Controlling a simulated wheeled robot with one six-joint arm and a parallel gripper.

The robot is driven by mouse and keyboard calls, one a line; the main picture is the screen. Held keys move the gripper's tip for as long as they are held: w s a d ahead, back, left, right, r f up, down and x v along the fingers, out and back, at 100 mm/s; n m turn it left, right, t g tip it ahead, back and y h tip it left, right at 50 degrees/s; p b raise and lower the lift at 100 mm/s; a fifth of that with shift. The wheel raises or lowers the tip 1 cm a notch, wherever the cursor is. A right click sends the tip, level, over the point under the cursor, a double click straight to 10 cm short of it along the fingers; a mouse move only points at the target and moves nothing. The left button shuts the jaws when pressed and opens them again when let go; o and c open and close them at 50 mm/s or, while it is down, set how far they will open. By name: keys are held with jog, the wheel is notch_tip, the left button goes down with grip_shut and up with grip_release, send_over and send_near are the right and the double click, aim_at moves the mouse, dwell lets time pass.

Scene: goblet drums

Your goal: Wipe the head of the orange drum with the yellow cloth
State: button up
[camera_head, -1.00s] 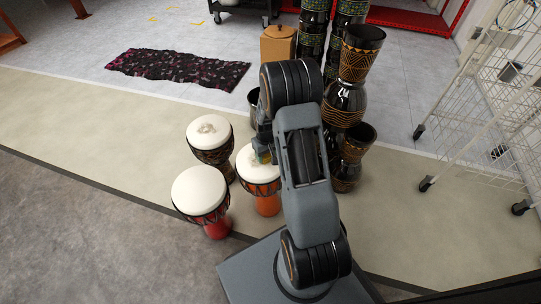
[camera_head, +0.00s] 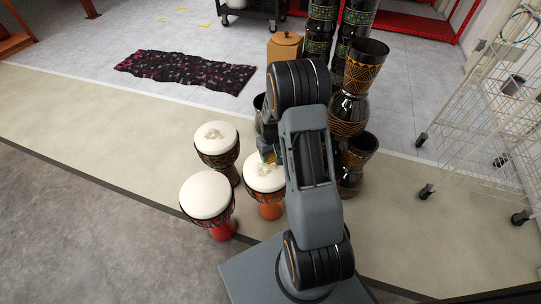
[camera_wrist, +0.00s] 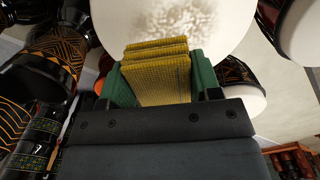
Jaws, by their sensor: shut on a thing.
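The orange drum (camera_head: 270,208) stands beside my arm in the head view, its white head partly hidden by my arm. Its head (camera_wrist: 165,20) fills the top middle of the wrist view and has a grey-brown speckled smudge. My gripper (camera_wrist: 160,85) has green fingers and is shut on the folded yellow cloth (camera_wrist: 155,72). The cloth's front edge overlaps the drum head in the wrist view; I cannot tell whether it touches. In the head view a bit of the yellow cloth (camera_head: 270,158) shows over the drum head.
Tall black carved drums (camera_head: 352,90) stand close behind and right of my arm. A white wire rack (camera_head: 490,110) stands at right. The floor at left is free.

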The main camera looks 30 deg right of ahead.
jog(key=shift+r, duration=0.15)
jog(key=shift+r+p, duration=1.2)
jog(key=shift+r, duration=0.3)
